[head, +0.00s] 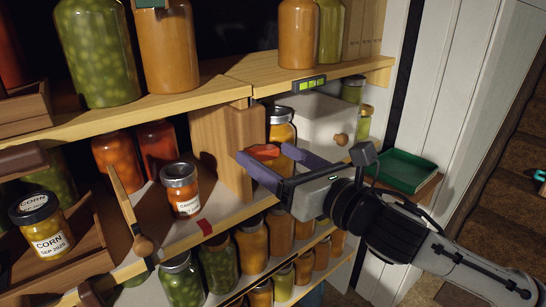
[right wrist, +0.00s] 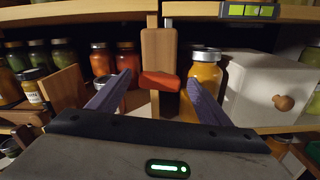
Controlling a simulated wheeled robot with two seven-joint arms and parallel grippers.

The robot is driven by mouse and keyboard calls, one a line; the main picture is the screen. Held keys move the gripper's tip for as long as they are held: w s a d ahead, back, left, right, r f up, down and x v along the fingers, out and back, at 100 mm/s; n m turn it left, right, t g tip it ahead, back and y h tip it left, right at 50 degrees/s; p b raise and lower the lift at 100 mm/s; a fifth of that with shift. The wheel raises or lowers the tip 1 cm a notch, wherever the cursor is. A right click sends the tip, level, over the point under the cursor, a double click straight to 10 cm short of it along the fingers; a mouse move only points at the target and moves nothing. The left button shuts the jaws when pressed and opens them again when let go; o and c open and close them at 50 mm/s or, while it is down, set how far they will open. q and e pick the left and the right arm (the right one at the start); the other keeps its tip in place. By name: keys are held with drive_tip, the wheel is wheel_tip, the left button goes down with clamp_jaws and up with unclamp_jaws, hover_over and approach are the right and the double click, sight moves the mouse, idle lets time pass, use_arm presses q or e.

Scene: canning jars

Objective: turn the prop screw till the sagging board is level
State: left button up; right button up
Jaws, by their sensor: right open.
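The prop is an upright wooden post under the upper shelf, with a red-orange screw handle (head: 263,152) on its front; the handle also shows in the right wrist view (right wrist: 160,81). My right gripper (head: 262,157) is open, its purple fingers on either side of the handle. I cannot tell whether either finger touches it. The upper shelf has a left board (head: 125,109) and a right board (head: 350,70) meeting above the post. A level gauge with lit yellow-green bars (head: 309,83) is on the right board's front edge. My left gripper is not in view.
A yellow jar (right wrist: 204,76) and a white drawer box (right wrist: 265,85) are close on the right. A green tray (head: 405,169) lies farther right.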

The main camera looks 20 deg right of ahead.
drive_tip(key=shift+w, duration=0.1)
drive_tip(key=c, duration=1)
drive_tip(key=shift+c, duration=0.2)
